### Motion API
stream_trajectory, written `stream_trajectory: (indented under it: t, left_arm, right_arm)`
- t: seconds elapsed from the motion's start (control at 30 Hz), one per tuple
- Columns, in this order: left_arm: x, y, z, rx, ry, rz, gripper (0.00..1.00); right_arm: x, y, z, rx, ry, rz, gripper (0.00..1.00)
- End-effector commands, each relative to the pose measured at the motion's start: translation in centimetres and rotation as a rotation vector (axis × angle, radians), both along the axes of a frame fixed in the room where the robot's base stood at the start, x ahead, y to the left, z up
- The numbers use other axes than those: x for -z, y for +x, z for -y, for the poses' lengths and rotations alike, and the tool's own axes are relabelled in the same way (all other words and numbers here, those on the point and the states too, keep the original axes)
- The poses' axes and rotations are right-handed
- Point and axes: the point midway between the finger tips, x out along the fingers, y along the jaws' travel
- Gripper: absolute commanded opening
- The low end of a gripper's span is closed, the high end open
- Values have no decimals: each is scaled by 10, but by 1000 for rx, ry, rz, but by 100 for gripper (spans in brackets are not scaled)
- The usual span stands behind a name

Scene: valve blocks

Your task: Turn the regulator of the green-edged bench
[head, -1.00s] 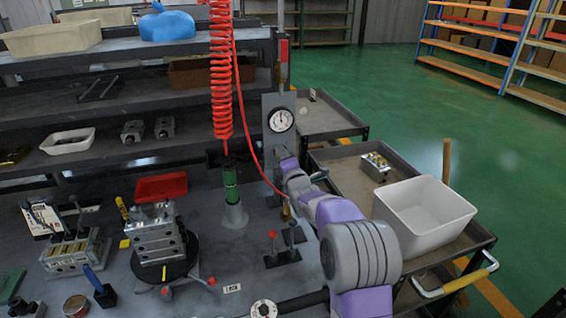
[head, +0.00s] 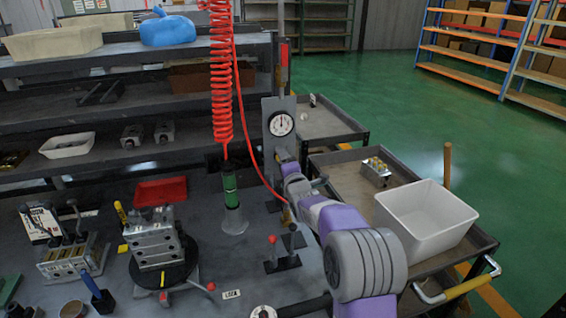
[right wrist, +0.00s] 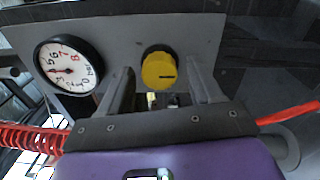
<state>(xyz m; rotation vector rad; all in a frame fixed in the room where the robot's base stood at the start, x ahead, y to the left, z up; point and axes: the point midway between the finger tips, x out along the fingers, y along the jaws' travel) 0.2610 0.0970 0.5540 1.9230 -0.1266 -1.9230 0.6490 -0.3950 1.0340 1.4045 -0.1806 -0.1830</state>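The regulator's yellow knob (right wrist: 159,70) sits on a grey panel in the right wrist view, beside a white pressure gauge (right wrist: 68,66). The gauge also shows in the head view (head: 281,124) on its upright plate. There the knob is hidden by my right arm. My right gripper (right wrist: 163,80) is open, its two fingers pointing at the panel on either side of the knob. I cannot tell whether they touch it. The workbench (head: 190,295) fills the lower left of the head view; no green edge shows on it. My left gripper is not in view.
A red coiled hose (head: 221,80) hangs left of the gauge, and a red line runs down near my right gripper. Red and black levers (head: 272,240) stand in front. A valve block (head: 155,240) sits at left. A cart with a white bin (head: 425,215) stands at right.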

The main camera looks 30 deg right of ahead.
Motion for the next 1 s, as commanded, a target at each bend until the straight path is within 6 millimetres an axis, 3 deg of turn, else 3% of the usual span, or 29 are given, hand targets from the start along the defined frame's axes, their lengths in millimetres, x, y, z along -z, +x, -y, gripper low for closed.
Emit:
stream_trajectory:
  t: [0.37,0.8,1.0]
  left_arm:
    - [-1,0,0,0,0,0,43]
    - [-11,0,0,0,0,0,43]
    - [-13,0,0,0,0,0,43]
  right_arm:
    - [-1,-6,-1,0,1,1,64]
    - [0,-61,-14,0,3,1,64]
    - [1,-73,-17,0,1,0,64]
